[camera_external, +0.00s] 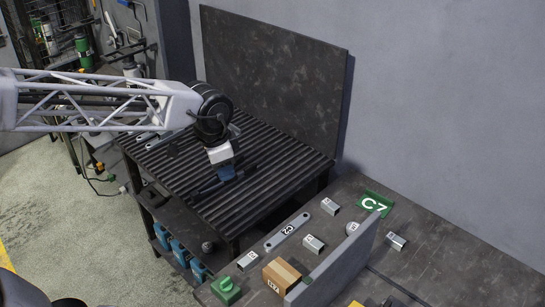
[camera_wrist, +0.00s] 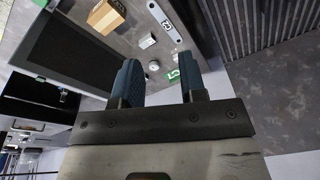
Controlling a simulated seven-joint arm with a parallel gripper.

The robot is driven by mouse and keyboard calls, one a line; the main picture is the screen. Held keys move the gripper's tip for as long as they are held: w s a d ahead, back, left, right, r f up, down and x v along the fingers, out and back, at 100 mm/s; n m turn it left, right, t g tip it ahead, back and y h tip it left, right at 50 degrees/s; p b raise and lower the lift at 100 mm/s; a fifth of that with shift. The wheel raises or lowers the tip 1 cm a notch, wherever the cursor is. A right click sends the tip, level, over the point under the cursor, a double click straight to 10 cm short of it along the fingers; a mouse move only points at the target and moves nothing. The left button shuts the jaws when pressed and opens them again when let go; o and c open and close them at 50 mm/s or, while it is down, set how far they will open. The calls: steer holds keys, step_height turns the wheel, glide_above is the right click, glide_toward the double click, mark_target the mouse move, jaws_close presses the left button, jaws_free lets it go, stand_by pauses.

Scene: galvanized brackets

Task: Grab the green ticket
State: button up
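The green ticket (camera_external: 374,203), marked C7 in white, lies flat at the back of the dark right-hand table, near the wall. In the wrist view a small part of the green ticket (camera_wrist: 174,74) shows between the fingers, well beyond them; the rest is hidden or hard to make out. My gripper (camera_external: 227,174) hangs over the ribbed black bench, left of and apart from the ticket. In the wrist view my gripper (camera_wrist: 160,68) has its two blue fingers spread with nothing between them.
A grey upright divider (camera_external: 340,268) stands in front of the ticket. A dark back panel (camera_external: 275,80) rises behind the ribbed bench.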

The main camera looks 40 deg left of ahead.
steer(key=w+d+f+m, duration=0.1)
steer(key=w+d+m, duration=0.25)
steer(key=w, duration=1.15)
steer(key=m+g, duration=0.2)
steer(key=m, duration=0.6)
glide_above(375, 203)
steer(key=w, duration=0.2)
step_height(375, 203, down, 22)
steer(key=shift+w+a+f+m, duration=0.1)
steer(key=shift+w+f+m, duration=0.1)
steer(key=shift+f+m, duration=0.2)
steer(key=shift+f, duration=1.25)
